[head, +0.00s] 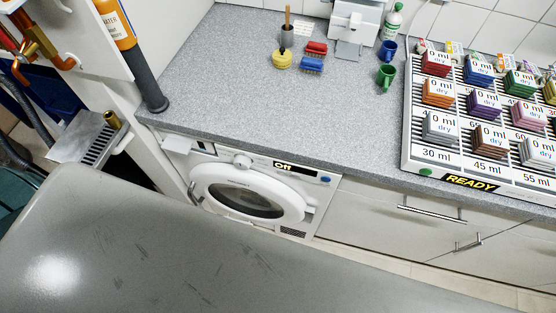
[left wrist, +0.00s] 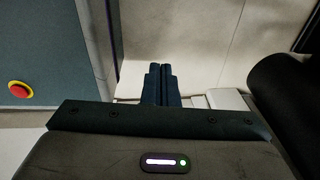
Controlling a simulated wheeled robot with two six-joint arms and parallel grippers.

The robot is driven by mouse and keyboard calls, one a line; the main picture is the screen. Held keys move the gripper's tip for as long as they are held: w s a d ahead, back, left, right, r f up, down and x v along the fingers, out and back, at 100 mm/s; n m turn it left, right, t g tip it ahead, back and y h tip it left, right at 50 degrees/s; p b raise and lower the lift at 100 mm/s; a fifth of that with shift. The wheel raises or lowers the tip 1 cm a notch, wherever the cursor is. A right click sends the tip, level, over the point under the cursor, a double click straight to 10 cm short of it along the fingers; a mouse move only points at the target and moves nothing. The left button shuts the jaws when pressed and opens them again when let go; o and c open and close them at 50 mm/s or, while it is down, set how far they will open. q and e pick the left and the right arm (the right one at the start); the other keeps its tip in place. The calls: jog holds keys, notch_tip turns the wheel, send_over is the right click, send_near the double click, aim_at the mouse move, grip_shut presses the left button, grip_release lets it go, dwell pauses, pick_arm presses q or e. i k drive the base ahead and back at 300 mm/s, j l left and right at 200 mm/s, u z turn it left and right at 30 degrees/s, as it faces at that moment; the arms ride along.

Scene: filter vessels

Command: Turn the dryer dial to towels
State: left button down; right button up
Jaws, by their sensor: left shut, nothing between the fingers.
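The white dryer (head: 250,190) stands under the grey counter in the head view, with a round door and dark glass. Its dial (head: 242,161) is a white knob at the top of its front, left of a dark display (head: 296,167) that reads "Off". The dial's pointer and labels are too small to read. My left gripper (left wrist: 161,70) shows in the left wrist view, shut and empty, with pale floor or panel beyond it. It is not in the head view, and the dryer is not recognisable in the wrist view. My right gripper is in neither view.
A white rack (head: 410,130) with colored blocks stands at the right. Drawers with bar handles (head: 430,211) lie below. A pipe (head: 150,85) and metal tray (head: 90,140) are left of the dryer.

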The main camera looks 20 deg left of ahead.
aim_at(242, 162)
jog(key=u, duration=1)
